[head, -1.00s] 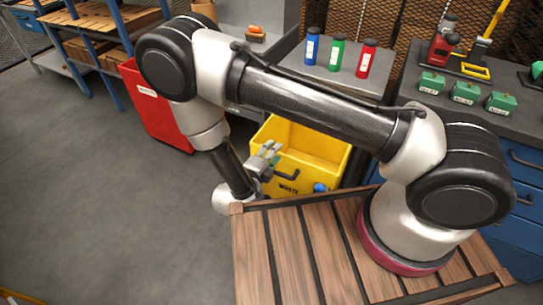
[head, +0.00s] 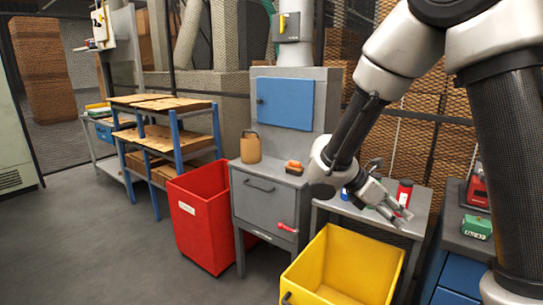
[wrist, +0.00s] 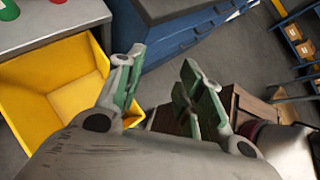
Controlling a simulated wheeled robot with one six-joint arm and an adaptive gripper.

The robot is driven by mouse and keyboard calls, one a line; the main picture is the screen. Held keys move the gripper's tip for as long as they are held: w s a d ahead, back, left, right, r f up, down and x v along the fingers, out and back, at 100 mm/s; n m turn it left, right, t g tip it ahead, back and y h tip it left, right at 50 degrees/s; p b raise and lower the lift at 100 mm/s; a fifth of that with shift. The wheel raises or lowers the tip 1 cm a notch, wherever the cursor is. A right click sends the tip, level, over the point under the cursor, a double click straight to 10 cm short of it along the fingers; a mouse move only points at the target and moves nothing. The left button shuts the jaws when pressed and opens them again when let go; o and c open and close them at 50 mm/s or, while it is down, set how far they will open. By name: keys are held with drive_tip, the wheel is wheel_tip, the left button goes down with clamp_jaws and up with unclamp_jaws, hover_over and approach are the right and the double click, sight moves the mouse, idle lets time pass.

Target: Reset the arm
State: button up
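My arm reaches down from the upper right in the head view. My gripper (head: 403,218) is in front of the small grey table with bottles, above and behind the yellow bin's rim. In the wrist view my gripper (wrist: 158,80) shows its two green-padded fingers apart, with nothing between them. It is open and empty. The red bottle (head: 404,193) stands beside it in the head view; the blue bottle (head: 345,194) is partly hidden behind my wrist.
The yellow bin (head: 345,268) is below my gripper. A red bin (head: 205,215), a grey cabinet (head: 268,200) with a red handle, and blue-framed shelves (head: 168,140) stand to the left. A blue cabinet (wrist: 180,40) is close in the wrist view. Floor at left is clear.

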drive_tip(key=s+d+r+m+t+y, duration=0.2)
drive_tip(key=s+r+m+y, duration=0.3)
drive_tip(key=s+m, duration=0.3)
drive_tip(key=s+d+r+m+t+y, duration=0.2)
drive_tip(key=s+r+m+y, duration=0.3)
drive_tip(key=m, duration=0.7)
drive_tip(key=s+d+r, duration=0.1)
drive_tip(key=s+r, duration=0.1)
drive_tip(key=s, duration=0.2)
drive_tip(key=shift+s+d+r+t, duration=0.15)
drive_tip(key=shift+s+d+t, duration=0.05)
drive_tip(key=shift+s+t, duration=0.1)
drive_tip(key=shift+d, duration=0.1)
